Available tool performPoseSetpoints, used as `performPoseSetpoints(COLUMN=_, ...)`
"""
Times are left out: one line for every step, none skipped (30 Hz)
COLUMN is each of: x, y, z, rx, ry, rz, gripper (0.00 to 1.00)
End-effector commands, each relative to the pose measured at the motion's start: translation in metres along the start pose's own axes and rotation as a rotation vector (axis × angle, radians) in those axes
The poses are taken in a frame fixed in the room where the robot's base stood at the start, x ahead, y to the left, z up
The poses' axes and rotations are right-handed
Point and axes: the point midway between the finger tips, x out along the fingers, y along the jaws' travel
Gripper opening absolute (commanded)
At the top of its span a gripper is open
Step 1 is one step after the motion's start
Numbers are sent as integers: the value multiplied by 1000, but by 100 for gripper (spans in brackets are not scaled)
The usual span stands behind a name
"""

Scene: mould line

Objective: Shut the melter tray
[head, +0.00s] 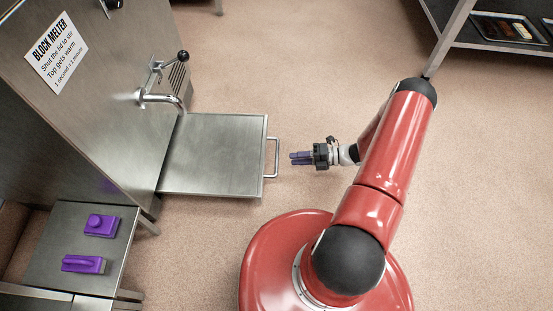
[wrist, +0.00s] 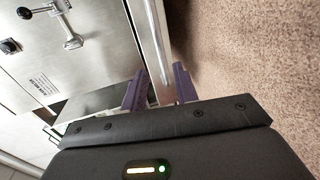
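The melter tray (head: 215,150) is a flat steel slab standing well out from the front of the block melter (head: 115,95). Its bar handle (head: 275,157) is on the right end, facing my gripper (head: 300,158). My gripper's purple fingers point left at the handle, with a small gap between. In the wrist view the two fingers (wrist: 158,88) are apart with nothing held. A bright metal bar (wrist: 153,45) runs down between them in the picture; I cannot tell whether it is the handle or the tray's front edge.
A spout (head: 165,98) and a black-knobbed lever (head: 183,56) are above the tray's inner end. A side table (head: 75,235) at lower left carries two purple blocks (head: 101,225) (head: 84,264). A shelf (head: 480,45) stands at upper right. The floor around the tray is clear.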

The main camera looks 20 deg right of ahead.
Motion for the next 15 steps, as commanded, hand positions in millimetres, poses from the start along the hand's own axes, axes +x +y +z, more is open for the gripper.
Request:
performPoseSetpoints(x=3, y=-3, z=0, rx=13, ry=-7, rz=6, gripper=30)
performPoseSetpoints(x=5, y=-3, z=0, rx=17, ry=-8, rz=8, gripper=30)
performPoseSetpoints(x=9, y=-4, z=0, rx=18, ry=-8, rz=8, gripper=30)
performPoseSetpoints(x=12, y=-4, z=0, rx=18, ry=-7, rz=8, gripper=30)
performPoseSetpoints(x=16, y=-3, z=0, rx=18, ry=-7, rz=9, gripper=30)
performPoseSetpoints(x=23, y=-3, z=-1, rx=17, ry=-6, rz=9, gripper=30)
performPoseSetpoints(x=28, y=-3, z=-1, rx=17, ry=-6, rz=8, gripper=30)
performPoseSetpoints(x=33, y=-3, z=-1, rx=16, ry=-5, rz=7, gripper=30)
performPoseSetpoints(x=40, y=-3, z=0, rx=15, ry=-5, rz=8, gripper=30)
performPoseSetpoints(x=45, y=-3, z=0, rx=14, ry=-5, rz=8, gripper=30)
performPoseSetpoints(x=49, y=-3, z=0, rx=15, ry=-5, rz=7, gripper=30)
performPoseSetpoints(x=55, y=-3, z=0, rx=16, ry=-5, rz=7, gripper=30)
performPoseSetpoints(x=60, y=-3, z=0, rx=15, ry=-5, rz=7, gripper=30)
performPoseSetpoints(x=64, y=-3, z=0, rx=15, ry=-4, rz=7, gripper=30)
performPoseSetpoints(x=68, y=-3, z=0, rx=14, ry=-4, rz=6, gripper=30)
